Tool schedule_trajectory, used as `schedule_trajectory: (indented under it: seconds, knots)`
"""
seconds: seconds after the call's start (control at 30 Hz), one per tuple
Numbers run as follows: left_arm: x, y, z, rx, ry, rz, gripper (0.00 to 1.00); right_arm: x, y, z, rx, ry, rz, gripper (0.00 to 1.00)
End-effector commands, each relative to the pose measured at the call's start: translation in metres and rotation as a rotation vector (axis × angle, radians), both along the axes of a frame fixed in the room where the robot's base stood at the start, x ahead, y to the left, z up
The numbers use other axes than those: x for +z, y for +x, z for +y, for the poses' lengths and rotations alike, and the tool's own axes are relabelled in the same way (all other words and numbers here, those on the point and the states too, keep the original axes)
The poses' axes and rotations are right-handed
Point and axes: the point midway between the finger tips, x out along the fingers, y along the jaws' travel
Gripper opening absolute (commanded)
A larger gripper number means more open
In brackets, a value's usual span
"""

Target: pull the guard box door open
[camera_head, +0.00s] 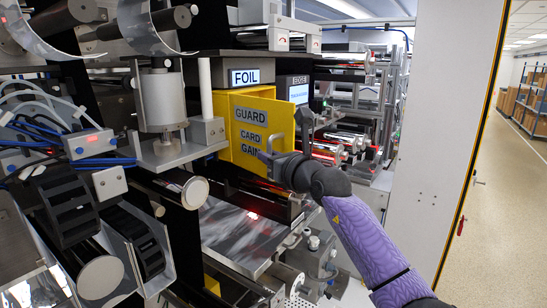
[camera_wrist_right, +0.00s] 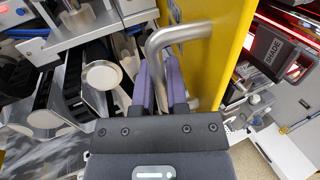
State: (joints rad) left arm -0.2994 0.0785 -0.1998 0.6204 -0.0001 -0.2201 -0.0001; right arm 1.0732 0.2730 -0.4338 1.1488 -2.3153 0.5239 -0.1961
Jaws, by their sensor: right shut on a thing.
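The yellow guard box door (camera_head: 278,116) carries the labels GUARD, CARD and GAIN and faces me in the middle of the head view. In the right wrist view the yellow door panel (camera_wrist_right: 205,58) is seen nearly edge-on. A bent metal bar handle (camera_wrist_right: 178,34) stands out from it. My right gripper (camera_head: 264,157) is at the lower part of the door, and its purple fingers (camera_wrist_right: 161,80) are shut on the handle. My left gripper is not in view.
A metal cylinder (camera_head: 162,101) and rollers stand close on the left. A shiny metal plate (camera_head: 240,238) lies below. A white panel (camera_head: 440,110) rises at right, with open floor beyond.

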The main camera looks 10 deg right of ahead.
Motion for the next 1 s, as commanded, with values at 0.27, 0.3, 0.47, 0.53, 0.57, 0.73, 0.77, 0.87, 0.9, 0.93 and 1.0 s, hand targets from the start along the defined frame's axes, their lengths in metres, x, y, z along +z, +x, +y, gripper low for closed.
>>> schedule_trajectory:
  seconds: [0.27,0.3,0.47,0.53,0.57,0.73,0.77,0.87,0.9,0.93,1.0]
  knots:
    - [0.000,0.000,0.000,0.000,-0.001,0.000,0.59,0.002,0.000,0.000,0.001,0.002,-0.005,0.00]
    - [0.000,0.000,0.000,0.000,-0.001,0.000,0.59,0.002,0.000,0.000,0.001,0.002,-0.005,0.00]
    - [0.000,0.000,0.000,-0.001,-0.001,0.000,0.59,0.001,0.000,0.000,0.001,0.001,-0.003,0.30]
    - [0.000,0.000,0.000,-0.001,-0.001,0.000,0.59,0.001,0.000,0.000,0.001,0.001,-0.003,0.30]
    - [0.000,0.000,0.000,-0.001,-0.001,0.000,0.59,0.001,0.000,0.000,0.001,0.002,-0.002,0.30]
    - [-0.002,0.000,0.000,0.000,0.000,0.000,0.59,-0.001,-0.003,-0.002,0.001,0.002,-0.001,0.30]
    - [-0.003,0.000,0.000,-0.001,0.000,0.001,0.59,-0.001,-0.006,-0.003,0.002,0.000,-0.001,0.30]
    - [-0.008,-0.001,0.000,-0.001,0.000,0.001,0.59,-0.002,-0.017,-0.008,0.002,0.000,-0.003,0.30]
    - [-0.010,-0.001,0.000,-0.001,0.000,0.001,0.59,-0.002,-0.023,-0.010,0.001,-0.001,-0.003,0.30]
    - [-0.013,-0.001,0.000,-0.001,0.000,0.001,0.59,-0.003,-0.028,-0.013,0.000,0.000,-0.004,0.30]
    - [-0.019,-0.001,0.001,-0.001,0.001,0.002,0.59,-0.004,-0.040,-0.018,0.001,-0.001,-0.004,0.30]
